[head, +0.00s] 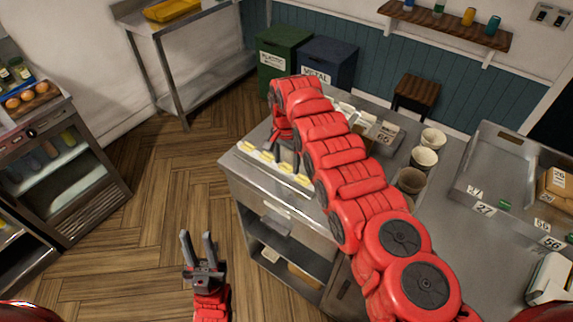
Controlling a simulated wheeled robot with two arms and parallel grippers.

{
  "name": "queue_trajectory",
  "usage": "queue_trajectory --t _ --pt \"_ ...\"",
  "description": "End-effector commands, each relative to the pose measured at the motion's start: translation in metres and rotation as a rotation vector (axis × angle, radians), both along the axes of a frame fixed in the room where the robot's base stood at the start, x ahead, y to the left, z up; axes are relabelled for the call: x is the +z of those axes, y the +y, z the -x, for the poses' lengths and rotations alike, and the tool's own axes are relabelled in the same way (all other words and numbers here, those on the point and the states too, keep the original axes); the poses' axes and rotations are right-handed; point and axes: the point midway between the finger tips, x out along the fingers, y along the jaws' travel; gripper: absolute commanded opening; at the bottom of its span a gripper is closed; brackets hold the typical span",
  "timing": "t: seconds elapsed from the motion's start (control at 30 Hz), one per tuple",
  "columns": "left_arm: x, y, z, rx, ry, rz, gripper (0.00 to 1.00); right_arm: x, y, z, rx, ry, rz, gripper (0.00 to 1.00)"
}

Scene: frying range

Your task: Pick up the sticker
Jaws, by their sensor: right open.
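Several small flat yellow-and-white pieces (246,147) lie in a row along the front edge of the steel counter (232,165); they may be stickers, but they are too small to tell. My right arm crosses the counter from the lower right, and its gripper (284,152) points down, open, just above or at this row. The arm hides part of the counter, and I cannot tell whether the fingers touch a piece. My left gripper (197,249) is open and empty, over the wooden floor left of the counter.
Number tags lie around a steel tray (480,160) at the right. Green (282,50) and blue (335,58) bins stand behind. A glass-fronted cabinet (70,180) is at the left. The floor between is clear.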

Motion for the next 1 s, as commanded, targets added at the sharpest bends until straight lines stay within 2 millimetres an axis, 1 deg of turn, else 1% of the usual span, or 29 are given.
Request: queue_trajectory --t 0.07,0.5,0.87,0.9,1.0 --pt "-0.0003 0.0000 0.0000 0.000 0.000 0.000 0.34 -0.0031 -0.0008 0.0001 -0.001 0.001 0.001 0.72" --pt "-0.0030 0.0000 0.0000 0.000 0.000 0.000 0.34 -0.0050 -0.0003 -0.0003 0.000 -0.001 -0.001 0.72" --pt "-0.0021 0.0000 0.0001 0.000 0.000 0.000 0.34 -0.0042 -0.0003 -0.0002 0.000 -0.001 -0.001 0.08" --pt "-0.0021 0.0000 0.0001 0.000 0.000 0.000 0.34 -0.0042 -0.0003 -0.0002 0.000 -0.001 -0.001 0.05" --pt "-0.0021 0.0000 0.0000 0.000 0.000 0.000 0.34 -0.0042 -0.0001 -0.0002 0.000 -0.001 -0.001 0.05"
